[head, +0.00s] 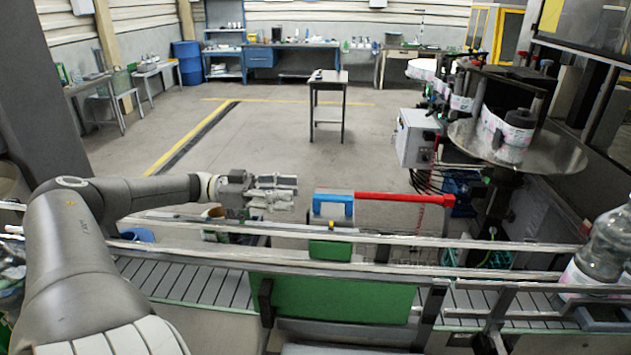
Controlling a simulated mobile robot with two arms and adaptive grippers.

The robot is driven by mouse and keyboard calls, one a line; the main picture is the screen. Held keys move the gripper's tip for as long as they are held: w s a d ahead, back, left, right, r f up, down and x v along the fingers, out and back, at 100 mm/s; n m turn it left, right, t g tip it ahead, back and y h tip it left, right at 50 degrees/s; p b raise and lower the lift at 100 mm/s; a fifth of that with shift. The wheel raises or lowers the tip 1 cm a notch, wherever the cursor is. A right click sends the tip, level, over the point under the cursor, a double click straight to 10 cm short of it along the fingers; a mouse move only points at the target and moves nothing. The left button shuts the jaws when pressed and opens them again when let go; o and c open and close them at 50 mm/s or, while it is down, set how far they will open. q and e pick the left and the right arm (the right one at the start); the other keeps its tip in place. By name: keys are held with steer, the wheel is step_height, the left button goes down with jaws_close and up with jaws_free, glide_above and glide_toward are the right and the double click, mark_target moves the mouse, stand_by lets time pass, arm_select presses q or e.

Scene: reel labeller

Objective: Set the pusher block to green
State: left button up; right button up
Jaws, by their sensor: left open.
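What looks like the pusher block (333,200), a grey piece with a blue top, stands at the far rail of the conveyor, near the middle of the head view. A red bar (405,198) runs from its right side to the right. A small green block (330,249) sits just below it between the rails. My left gripper (286,190) is open, with its fingers pointing right. It is a little left of the blue top, and a gap shows between them. No object shows between its fingers. My right gripper is not in view.
The conveyor (190,282) with metal rails crosses the front, with a large green panel (330,300) on its near side. Clear bottles (603,245) stand at the right end. The labeller's reel disc (560,150) is at the upper right. A small table (328,84) stands on open floor behind.

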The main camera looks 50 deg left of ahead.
mark_target(333, 196)
arm_select(q)
steer(key=b+x, duration=0.1)
steer(key=x, duration=0.1)
steer(key=b+x, duration=0.1)
steer(key=x, duration=0.1)
steer(key=b+x, duration=0.2)
steer(key=shift+d+f, duration=0.3)
steer(key=shift+f, duration=0.05)
steer(key=b+x, duration=0.3)
steer(key=b, duration=0.2)
steer(key=shift+w+d, duration=0.15)
steer(key=shift+w, duration=0.2)
steer(key=shift+w+d+r+b, duration=0.1)
steer(key=shift+w+d+b, duration=0.2)
steer(key=shift+b, duration=0.5)
steer(key=shift+d+r, duration=0.1)
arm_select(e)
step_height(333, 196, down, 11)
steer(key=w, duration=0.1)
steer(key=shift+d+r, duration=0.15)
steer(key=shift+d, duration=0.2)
arm_select(q)
steer(key=shift+c, duration=0.2)
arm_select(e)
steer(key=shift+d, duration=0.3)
arm_select(q)
jaws_close()
